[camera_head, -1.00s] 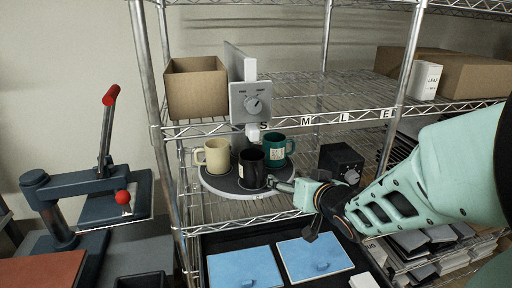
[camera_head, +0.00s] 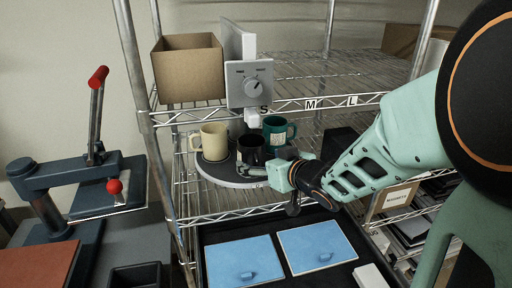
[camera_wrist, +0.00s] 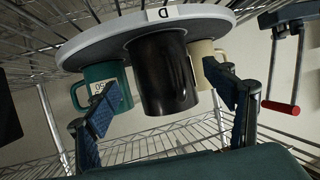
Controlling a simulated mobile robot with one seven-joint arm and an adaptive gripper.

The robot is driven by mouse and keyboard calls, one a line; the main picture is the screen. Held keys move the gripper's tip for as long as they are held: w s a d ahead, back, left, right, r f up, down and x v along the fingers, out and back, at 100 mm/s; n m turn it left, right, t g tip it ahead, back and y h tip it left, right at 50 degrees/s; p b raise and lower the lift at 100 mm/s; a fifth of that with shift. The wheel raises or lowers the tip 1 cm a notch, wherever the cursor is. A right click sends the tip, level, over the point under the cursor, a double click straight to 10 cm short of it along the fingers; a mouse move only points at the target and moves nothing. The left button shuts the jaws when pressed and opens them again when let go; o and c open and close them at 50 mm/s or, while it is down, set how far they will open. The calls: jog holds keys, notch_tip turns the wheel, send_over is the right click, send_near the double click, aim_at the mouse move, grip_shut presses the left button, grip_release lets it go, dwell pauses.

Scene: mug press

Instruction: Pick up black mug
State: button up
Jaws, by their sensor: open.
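The black mug (camera_head: 251,148) stands upright at the front of a round grey turntable (camera_head: 222,176) on the wire shelf. In the wrist view, which looks upside down, the black mug (camera_wrist: 163,75) is in the middle, between the two open fingers. A cream mug (camera_head: 212,142) stands to its left and a green mug (camera_head: 276,131) behind it to the right. My gripper (camera_head: 264,171) is open at the front right of the black mug; it also shows in the wrist view (camera_wrist: 168,108). I cannot tell whether the fingers touch the mug.
A grey dial box (camera_head: 249,84) hangs just above the mugs, beside a cardboard box (camera_head: 188,70). Two blue panels (camera_head: 243,262) lie in a black tray below. A press with a red-knobbed lever (camera_head: 97,78) stands at the left.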

aim_at(253, 156)
jog(key=b+x, duration=0.2)
jog(key=x, duration=0.2)
jog(key=shift+s+a+f, duration=0.1)
jog(key=shift+s+a, duration=0.05)
jog(key=shift+s, duration=0.05)
jog(key=shift+w+a, duration=0.2)
jog(key=shift+w, duration=0.3)
jog(key=shift+c, duration=0.6)
jog(key=c, duration=1.3)
jog(key=shift+c, duration=0.6)
